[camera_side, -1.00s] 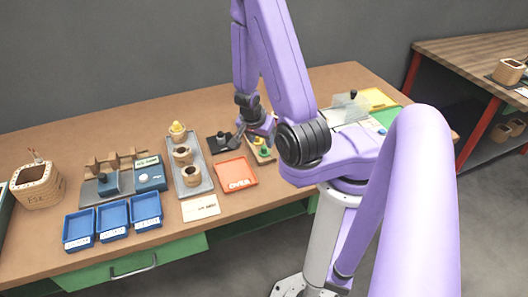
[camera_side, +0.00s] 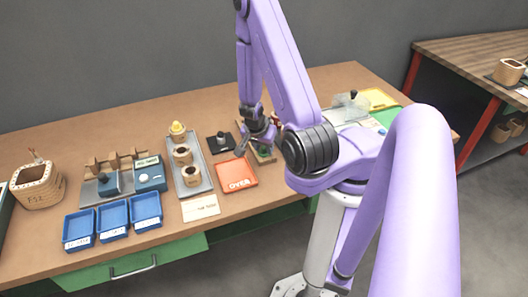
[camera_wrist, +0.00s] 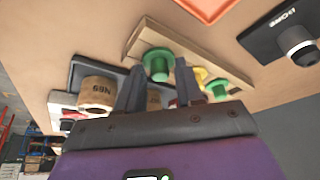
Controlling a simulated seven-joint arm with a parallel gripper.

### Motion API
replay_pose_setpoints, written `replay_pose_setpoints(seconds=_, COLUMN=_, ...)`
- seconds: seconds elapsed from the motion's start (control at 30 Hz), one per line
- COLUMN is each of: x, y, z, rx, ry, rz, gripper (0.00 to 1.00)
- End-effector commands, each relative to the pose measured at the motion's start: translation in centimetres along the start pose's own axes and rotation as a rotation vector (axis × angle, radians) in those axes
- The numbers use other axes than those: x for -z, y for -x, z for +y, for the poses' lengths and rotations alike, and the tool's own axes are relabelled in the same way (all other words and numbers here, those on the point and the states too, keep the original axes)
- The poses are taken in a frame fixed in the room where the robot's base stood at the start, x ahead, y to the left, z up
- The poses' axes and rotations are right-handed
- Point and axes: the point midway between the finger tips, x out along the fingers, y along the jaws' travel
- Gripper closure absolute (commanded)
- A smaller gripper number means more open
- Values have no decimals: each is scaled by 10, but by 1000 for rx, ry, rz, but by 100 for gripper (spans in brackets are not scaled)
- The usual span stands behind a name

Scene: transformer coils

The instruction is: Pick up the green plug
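A wooden strip (camera_wrist: 205,62) holds several plugs: a green plug (camera_wrist: 158,64), a yellow plug (camera_wrist: 200,76) and another green plug (camera_wrist: 217,88). My gripper (camera_wrist: 159,72) is open, with its two fingers apart. In the wrist view the first green plug shows in the gap between the fingertips; whether they touch it I cannot tell. In the side view my gripper (camera_side: 256,146) is low over the strip, and a green plug (camera_side: 264,152) shows just beside it. My gripper hides much of the strip there.
A red-orange tray (camera_side: 237,174) and a black pad with a knob (camera_side: 221,142) lie left of the strip. A grey tray (camera_side: 204,182) with several coils stands further left, then blue bins (camera_side: 113,220). A clear-covered item (camera_side: 349,108) is at the right.

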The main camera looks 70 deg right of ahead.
Motion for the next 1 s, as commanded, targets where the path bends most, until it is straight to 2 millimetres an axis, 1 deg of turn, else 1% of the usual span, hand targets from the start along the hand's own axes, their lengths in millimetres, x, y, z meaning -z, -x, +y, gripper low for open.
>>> replay_pose_setpoints(seconds=0.37, x=0, y=0, z=0, rx=-1, ry=0, rz=-1, gripper=93)
replay_pose_setpoints(seconds=0.4, x=0, y=1, z=0, rx=-1, ry=0, rz=-2, gripper=100)
replay_pose_setpoints(seconds=0.57, x=2, y=6, z=0, rx=-1, ry=-3, rz=-1, gripper=100)
replay_pose_setpoints(seconds=0.77, x=9, y=21, z=0, rx=1, ry=-3, rz=1, gripper=100)
replay_pose_setpoints(seconds=1.0, x=21, y=50, z=0, rx=2, ry=-4, rz=1, gripper=100)
